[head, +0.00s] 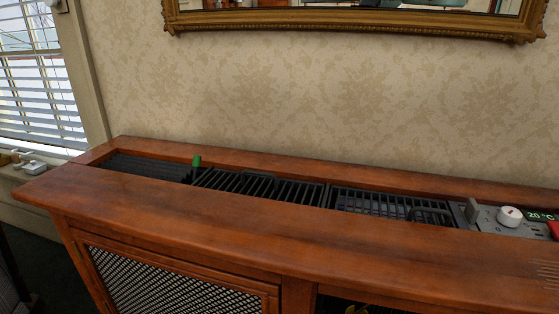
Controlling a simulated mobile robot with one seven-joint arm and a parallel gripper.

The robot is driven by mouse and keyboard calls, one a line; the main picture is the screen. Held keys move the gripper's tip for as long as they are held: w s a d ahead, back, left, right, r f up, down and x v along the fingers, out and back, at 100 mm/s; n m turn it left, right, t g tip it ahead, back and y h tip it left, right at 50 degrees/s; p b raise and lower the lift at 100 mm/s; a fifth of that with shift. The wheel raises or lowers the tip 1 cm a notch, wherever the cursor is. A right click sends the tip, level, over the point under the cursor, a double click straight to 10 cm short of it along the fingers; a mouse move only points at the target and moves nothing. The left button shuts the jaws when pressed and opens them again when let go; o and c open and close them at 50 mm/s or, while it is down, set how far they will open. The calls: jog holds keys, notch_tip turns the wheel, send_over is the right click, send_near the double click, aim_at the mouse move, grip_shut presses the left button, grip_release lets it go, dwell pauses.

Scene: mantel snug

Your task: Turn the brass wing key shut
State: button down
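I cannot make out a brass wing key for certain. A small yellowish thing (355,309) shows at the bottom edge of the head view, inside the dark opening under the wooden mantel top (280,235). It is cut off by the frame, and I cannot tell what it is. My gripper is not in view.
Black slatted grilles (265,187) lie in the mantel's recess, with a green tab (197,161) standing at the left grille. A control panel (495,222) with a white knob (510,216) and a 20 °C display is at right. A mesh door (165,280) is below left.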

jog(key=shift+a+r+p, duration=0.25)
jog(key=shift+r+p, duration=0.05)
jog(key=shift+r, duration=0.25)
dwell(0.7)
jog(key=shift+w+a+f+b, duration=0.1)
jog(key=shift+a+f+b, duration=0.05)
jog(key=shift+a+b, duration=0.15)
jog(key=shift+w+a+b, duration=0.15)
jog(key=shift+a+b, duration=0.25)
jog(key=shift+b, duration=0.15)
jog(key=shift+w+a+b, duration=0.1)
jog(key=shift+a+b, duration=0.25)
jog(key=shift+b, duration=0.15)
dwell(0.4)
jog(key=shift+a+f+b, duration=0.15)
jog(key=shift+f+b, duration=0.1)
jog(key=shift+b, duration=0.55)
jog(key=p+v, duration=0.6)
jog(key=shift+p, duration=0.3)
